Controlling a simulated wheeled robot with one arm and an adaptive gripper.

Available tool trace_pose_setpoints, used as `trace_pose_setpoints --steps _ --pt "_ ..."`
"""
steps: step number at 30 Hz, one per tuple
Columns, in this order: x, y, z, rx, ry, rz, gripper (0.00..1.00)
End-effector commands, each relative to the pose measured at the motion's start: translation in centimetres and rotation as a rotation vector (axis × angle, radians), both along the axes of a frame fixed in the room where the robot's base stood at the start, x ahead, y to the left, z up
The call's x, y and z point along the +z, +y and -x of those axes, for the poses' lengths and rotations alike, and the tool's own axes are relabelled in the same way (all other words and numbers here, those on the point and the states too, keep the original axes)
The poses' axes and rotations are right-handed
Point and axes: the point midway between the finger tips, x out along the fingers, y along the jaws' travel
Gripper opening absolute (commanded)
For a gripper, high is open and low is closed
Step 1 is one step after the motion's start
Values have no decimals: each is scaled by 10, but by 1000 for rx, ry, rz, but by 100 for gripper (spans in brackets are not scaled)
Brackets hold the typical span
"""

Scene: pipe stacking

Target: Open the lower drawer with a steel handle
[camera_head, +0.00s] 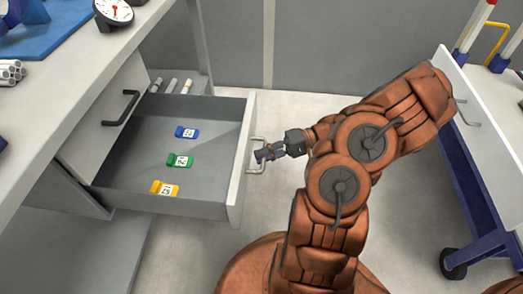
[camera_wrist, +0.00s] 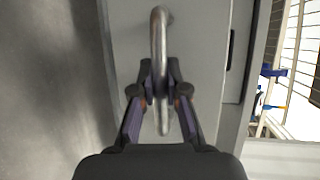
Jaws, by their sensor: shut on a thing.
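The drawer with a steel handle stands pulled out from the workbench in the head view; its white front panel (camera_head: 241,165) faces right. The steel handle (camera_head: 256,168) is on that front, and it also shows in the wrist view as an upright steel bar (camera_wrist: 159,40). My gripper (camera_head: 262,154) is at the handle, and in the wrist view my gripper (camera_wrist: 160,92) has its two fingers closed on either side of the bar. Inside the grey drawer (camera_head: 215,145) lie a blue tag (camera_head: 186,132), a green tag (camera_head: 180,160) and a yellow tag (camera_head: 165,188).
A closed drawer with a black handle (camera_head: 121,108) sits higher, at the left. The benchtop (camera_head: 60,85) carries a gauge (camera_head: 113,12) and pipes (camera_head: 11,72). A blue-framed cart (camera_head: 480,170) stands at right. Floor (camera_head: 215,240) shows between.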

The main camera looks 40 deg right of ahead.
Motion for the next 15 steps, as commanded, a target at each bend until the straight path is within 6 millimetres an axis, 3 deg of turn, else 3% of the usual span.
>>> trace_pose_setpoints --steps 14,15 --pt "-1 0 3 13 1 0 0" --pt "-1 0 3 13 1 0 16"
